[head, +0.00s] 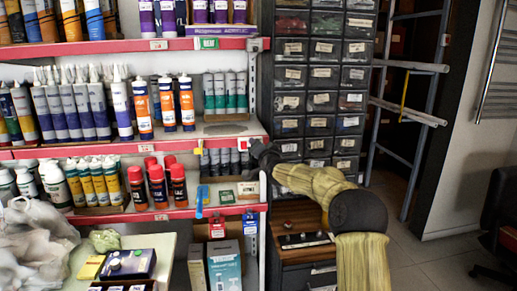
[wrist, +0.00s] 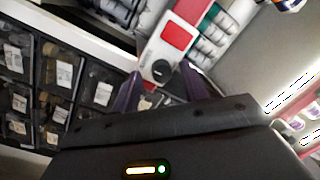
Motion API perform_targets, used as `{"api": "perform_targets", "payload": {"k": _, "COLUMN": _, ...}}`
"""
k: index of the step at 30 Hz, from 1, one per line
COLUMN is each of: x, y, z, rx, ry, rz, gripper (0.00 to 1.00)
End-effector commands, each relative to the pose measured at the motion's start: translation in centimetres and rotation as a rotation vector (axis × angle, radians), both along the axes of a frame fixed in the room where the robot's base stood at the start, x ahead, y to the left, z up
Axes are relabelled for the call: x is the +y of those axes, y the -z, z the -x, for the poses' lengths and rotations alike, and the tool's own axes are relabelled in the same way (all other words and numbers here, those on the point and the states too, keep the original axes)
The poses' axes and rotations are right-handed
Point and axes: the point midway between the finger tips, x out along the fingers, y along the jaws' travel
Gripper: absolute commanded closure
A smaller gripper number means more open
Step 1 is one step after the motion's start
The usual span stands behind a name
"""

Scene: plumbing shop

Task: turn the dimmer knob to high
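The dimmer is a small white plate with a red square and a round black knob (wrist: 161,71), in the upper middle of the wrist view. In the head view its white and red plate (head: 243,144) is small, at the right end of the middle shelf edge. My gripper (wrist: 160,82) is open, with one dark finger on each side of the knob in the picture. I cannot tell whether either finger touches it. In the head view my gripper (head: 257,152) is at the plate, and its fingers are too small and dark to make out.
Shelves (head: 190,137) with several bottles and tubes stand on the left. A cabinet of small drawers (head: 321,73) stands right behind my arm. A wooden-topped unit (head: 300,222) is below my arm. Open floor (head: 430,262) lies to the right.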

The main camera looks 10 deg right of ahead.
Motion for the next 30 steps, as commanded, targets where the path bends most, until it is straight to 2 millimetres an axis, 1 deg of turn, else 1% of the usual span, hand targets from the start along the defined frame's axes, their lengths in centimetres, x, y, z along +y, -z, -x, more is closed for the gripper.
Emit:
{"api": "perform_targets", "payload": {"k": 5, "x": 0.0, "y": -0.1, "z": 0.1, "rx": -0.002, "ry": 0.0, "rz": 0.001, "gripper": 0.55}}
{"api": "perform_targets", "payload": {"k": 11, "x": -0.3, "y": -0.1, "z": 1.3, "rx": -0.002, "ry": 0.001, "rz": 0.002, "gripper": 0.55}}
{"api": "perform_targets", "payload": {"k": 20, "x": -0.7, "y": -0.1, "z": 5.0, "rx": -0.003, "ry": 0.001, "rz": 0.003, "gripper": 0.55}}
{"api": "perform_targets", "payload": {"k": 30, "x": -1.3, "y": -0.1, "z": 9.9, "rx": -0.002, "ry": 0.001, "rz": 0.004, "gripper": 0.55}}
